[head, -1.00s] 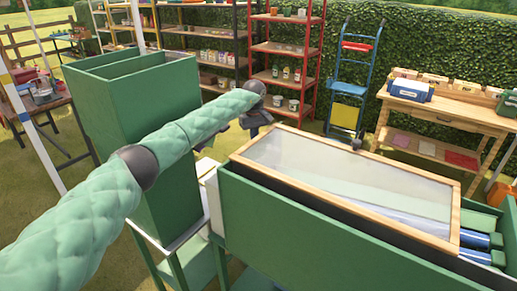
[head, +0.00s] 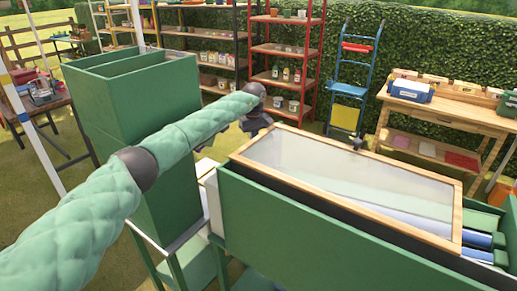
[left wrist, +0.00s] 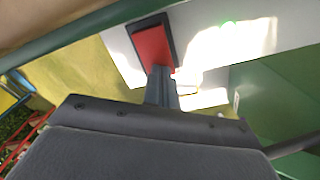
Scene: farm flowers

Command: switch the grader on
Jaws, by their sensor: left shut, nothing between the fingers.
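The grader is a green machine (head: 310,225) with a wood-framed clear lid (head: 345,175) and a tall green box (head: 130,120) at its left end. In the left wrist view a red switch paddle (left wrist: 152,46) in a dark frame sits on a white panel (left wrist: 205,50). A small green glow (left wrist: 228,23) shows on that panel. My left gripper (left wrist: 160,72) is shut and empty, its tips at the paddle's lower edge; I cannot tell if they touch. In the head view my left gripper (head: 256,122) is behind the lid's far left corner, its tips hidden. My right gripper is not in view.
Shelves of pots and bottles (head: 285,60), a blue hand truck (head: 350,80) and a wooden bench (head: 445,120) stand along the hedge. Another table (head: 40,105) is at the left. Grass lies open between the grader and the shelves.

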